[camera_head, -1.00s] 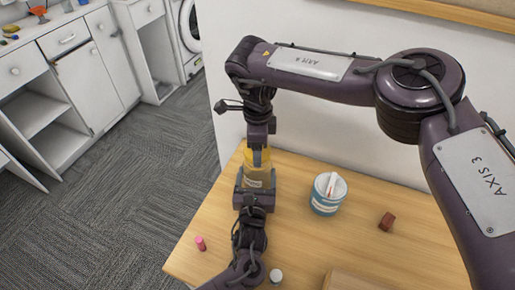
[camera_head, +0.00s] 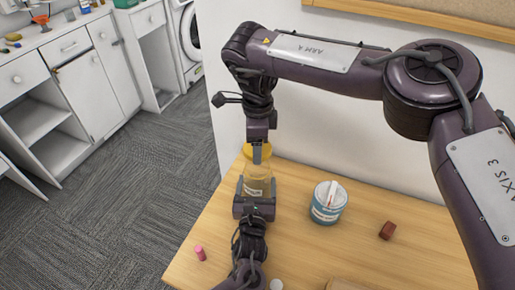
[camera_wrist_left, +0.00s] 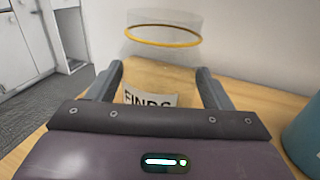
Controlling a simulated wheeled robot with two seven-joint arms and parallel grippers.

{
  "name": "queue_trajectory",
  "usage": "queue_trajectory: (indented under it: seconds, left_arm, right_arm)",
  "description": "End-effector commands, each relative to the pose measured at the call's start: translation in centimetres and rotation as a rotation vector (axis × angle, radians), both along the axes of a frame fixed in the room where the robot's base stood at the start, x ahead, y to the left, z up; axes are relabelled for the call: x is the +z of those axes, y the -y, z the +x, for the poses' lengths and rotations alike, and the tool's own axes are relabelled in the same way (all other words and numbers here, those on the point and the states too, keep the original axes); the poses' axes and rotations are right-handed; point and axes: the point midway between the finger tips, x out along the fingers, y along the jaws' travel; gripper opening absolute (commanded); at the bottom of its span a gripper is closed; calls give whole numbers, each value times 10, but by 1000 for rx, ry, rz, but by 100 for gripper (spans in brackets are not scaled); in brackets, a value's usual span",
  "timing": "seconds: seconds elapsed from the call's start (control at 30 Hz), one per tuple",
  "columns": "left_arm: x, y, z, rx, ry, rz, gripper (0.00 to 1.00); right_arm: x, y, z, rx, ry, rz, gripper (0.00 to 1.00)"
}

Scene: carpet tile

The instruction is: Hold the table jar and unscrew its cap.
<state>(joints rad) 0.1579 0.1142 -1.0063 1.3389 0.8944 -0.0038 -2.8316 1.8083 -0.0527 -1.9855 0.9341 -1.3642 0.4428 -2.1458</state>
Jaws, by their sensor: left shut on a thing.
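The table jar (camera_head: 257,185) is clear with a tan lower part and a pale label, and stands upright at the table's back left. Its yellow cap (camera_head: 250,151) is at the top. My left gripper (camera_head: 255,195) is shut on the jar low down from the front; the label shows between its fingers (camera_wrist_left: 160,92) in the left wrist view. There a see-through upper part with a yellow ring (camera_wrist_left: 163,36) rises above. My right gripper (camera_head: 259,152) points down at the cap from above, a grey finger in front of it. Its grip on the cap is unclear.
A pink cylinder (camera_head: 200,253) and a small white round thing (camera_head: 276,284) are near the front. The wall is close behind the table.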

Motion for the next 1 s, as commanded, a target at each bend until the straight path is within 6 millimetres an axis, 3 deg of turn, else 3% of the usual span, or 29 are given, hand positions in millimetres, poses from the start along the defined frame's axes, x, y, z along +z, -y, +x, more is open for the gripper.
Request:
queue_trajectory:
  seconds: [0.1,0.13,0.3,0.67,0.77,1.0]
  left_arm:
    - [0,0,0,0,0,0,10]
    - [0,0,0,0,0,0,75]
    - [0,0,0,0,0,0,97]
    - [0,0,-5,0,0,0,99]
    - [-1,-1,-17,-2,-1,0,99]
    - [-1,-6,-67,-2,-2,-1,99]
  right_arm:
    - [0,0,0,0,-1,0,38]
    - [0,0,0,0,-1,0,38]
    - [-1,0,0,-1,0,0,38]
    - [-1,0,0,-1,0,0,38]
    - [-1,0,0,-1,0,-1,38]
    - [-1,0,0,-1,0,-1,38]
